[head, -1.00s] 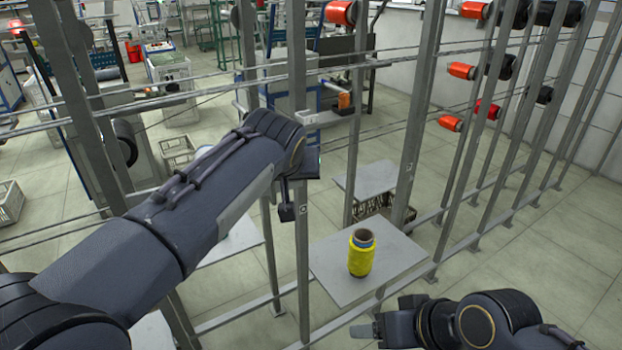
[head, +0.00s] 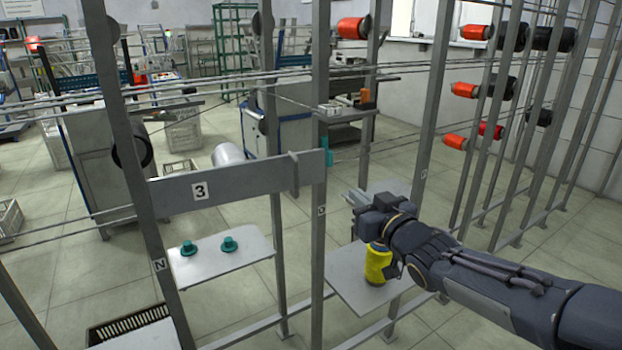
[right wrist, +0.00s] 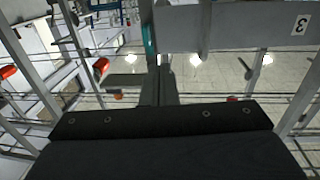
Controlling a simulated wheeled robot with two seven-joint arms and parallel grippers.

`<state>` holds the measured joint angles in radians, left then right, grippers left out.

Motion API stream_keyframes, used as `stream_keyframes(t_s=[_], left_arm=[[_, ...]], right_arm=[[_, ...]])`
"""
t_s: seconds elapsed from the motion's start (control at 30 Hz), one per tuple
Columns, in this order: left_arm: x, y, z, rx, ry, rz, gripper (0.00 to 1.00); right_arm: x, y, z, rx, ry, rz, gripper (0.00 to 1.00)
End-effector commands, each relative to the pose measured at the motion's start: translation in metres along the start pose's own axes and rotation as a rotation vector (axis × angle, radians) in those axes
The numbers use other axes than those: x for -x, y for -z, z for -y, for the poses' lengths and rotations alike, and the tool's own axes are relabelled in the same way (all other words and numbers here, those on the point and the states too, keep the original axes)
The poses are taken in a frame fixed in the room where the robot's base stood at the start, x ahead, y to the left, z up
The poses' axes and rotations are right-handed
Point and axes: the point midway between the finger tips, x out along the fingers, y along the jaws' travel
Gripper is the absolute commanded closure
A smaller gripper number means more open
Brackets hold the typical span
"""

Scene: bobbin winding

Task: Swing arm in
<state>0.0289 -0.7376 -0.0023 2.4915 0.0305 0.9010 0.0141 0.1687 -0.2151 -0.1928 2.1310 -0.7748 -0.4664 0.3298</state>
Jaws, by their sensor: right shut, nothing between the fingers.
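A grey horizontal arm (head: 245,180) with a number 3 plate spans between two uprights in the head view. Its right end meets the upright marked 0. It also shows in the right wrist view (right wrist: 235,28), at the upper right. My right gripper (head: 352,198) is shut and empty, to the right of that upright and above a small shelf. It points left towards the arm's end, apart from it in the picture. Its fingers show in the right wrist view (right wrist: 158,85). A yellow bobbin (head: 376,266) stands on the shelf (head: 345,270), partly hidden by my right wrist. My left gripper is not in view.
A white cylinder (head: 229,155) shows just above the grey arm. A lower shelf (head: 225,262) on the left carries two green pieces (head: 230,244). Steel uprights and thin horizontal rods surround my right arm. Red and black bobbins (head: 465,90) hang at the right.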

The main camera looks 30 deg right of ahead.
Motion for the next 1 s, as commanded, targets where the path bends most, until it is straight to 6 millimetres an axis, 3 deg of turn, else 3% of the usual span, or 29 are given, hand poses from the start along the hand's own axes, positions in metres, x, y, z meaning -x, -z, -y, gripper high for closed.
stream_keyframes(t_s=[0.17,0.7,1.0], left_arm=[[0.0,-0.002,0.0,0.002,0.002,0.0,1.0],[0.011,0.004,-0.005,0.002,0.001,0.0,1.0],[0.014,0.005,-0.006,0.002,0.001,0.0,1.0]], right_arm=[[-0.016,0.001,0.0,0.003,0.004,-0.004,1.0],[-0.121,0.002,0.001,0.002,0.003,-0.003,1.0],[-0.14,0.002,0.0,0.002,0.002,-0.004,1.0]])
